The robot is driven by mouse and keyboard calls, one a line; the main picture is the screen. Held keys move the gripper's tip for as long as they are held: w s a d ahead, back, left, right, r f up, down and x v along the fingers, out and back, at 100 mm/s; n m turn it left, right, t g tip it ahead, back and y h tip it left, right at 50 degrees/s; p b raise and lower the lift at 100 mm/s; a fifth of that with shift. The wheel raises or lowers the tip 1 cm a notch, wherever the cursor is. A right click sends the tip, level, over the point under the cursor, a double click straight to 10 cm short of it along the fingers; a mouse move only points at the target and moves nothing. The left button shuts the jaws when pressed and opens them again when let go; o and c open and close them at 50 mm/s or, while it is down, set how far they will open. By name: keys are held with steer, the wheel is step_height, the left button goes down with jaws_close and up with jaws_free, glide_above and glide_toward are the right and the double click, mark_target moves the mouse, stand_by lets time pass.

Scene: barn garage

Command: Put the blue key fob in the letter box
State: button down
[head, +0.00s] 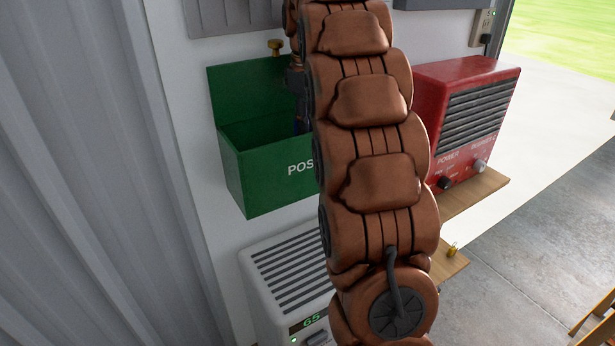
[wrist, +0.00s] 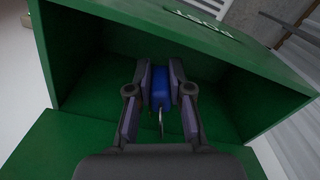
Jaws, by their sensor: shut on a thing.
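The green letter box (head: 264,170) with white "POS…" lettering is on the white wall, left of my arm in the head view. Its top is open, and the wrist view looks down into it past its green wall (wrist: 215,45). My gripper (wrist: 160,95) is shut on the blue key fob (wrist: 161,88), which has a small metal ring at its near end. In the wrist view the fob and fingers are over the box's opening, inside its outline. In the head view my arm hides most of the gripper and the box's right part.
A red power unit (head: 462,110) stands on a wooden shelf (head: 475,196) to the right. A white vented unit (head: 285,265) with a green display is below the box. Corrugated metal wall (head: 90,180) is at left.

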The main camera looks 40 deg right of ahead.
steer(key=shift+f+b, duration=0.55)
steer(key=shift+f, duration=4.75)
steer(key=shift+f, duration=0.35)
